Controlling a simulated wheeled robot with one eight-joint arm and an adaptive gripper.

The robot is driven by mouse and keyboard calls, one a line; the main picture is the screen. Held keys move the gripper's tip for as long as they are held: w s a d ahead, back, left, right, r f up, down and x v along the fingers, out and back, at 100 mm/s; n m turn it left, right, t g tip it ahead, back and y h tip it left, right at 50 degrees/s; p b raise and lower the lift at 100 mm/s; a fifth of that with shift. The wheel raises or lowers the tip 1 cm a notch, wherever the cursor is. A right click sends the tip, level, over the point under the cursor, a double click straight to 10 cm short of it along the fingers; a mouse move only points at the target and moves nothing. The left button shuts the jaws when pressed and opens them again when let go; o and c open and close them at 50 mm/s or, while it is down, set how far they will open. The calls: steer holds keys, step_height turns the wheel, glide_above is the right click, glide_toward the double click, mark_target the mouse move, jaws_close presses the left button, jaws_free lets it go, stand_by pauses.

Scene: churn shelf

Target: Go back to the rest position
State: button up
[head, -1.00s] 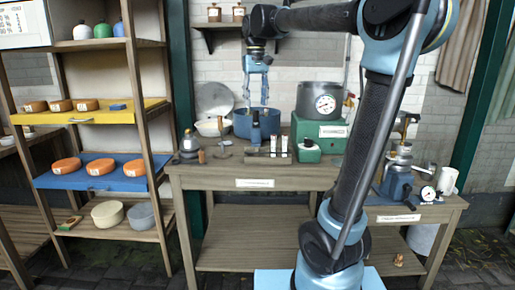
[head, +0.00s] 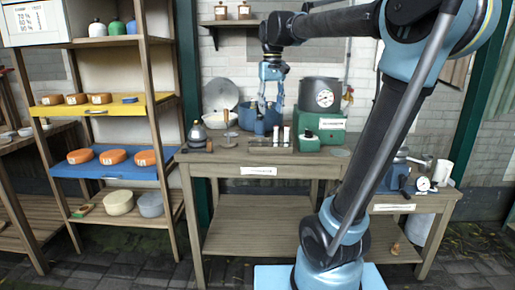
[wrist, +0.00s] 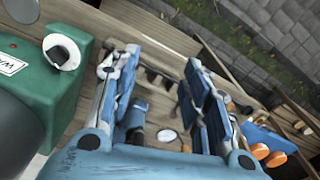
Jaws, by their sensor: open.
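My gripper (head: 271,98) hangs from my arm, fingers down, above the workbench and in front of the blue pot (head: 247,119). It is open, with nothing between its fingers. In the wrist view its two blue fingers (wrist: 163,95) stand well apart, with the bench and floor showing between them. The green base with the grey gauge drum (head: 322,95) stands just right of the gripper. The green box (wrist: 55,85) fills the left of the wrist view.
A rack at left holds orange cheese wheels on a yellow tray (head: 105,108) and a blue tray (head: 65,172). The workbench (head: 220,170) carries a small rack of upright items (head: 270,142). A lower bench (head: 425,205) at right holds a gauge device (head: 422,184).

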steer(key=s+d+f+m, duration=0.1)
steer(key=s+d+f, duration=0.3)
steer(key=s+f, duration=0.3)
steer(key=s+d+f+t, duration=0.1)
steer(key=s+d+f, duration=0.4)
steer(key=f, duration=0.8)
steer(key=s+d+f+m, duration=0.1)
steer(key=s+d+f, duration=0.4)
steer(key=s+f, duration=0.4)
steer(key=shift+d+f+m+t, duration=0.15)
steer(key=shift+f+m+t, duration=0.2)
steer(key=shift+f, duration=0.4)
steer(key=shift+w+f, duration=0.2)
steer(key=shift+w, duration=0.15)
steer(key=shift+c, duration=1.2)
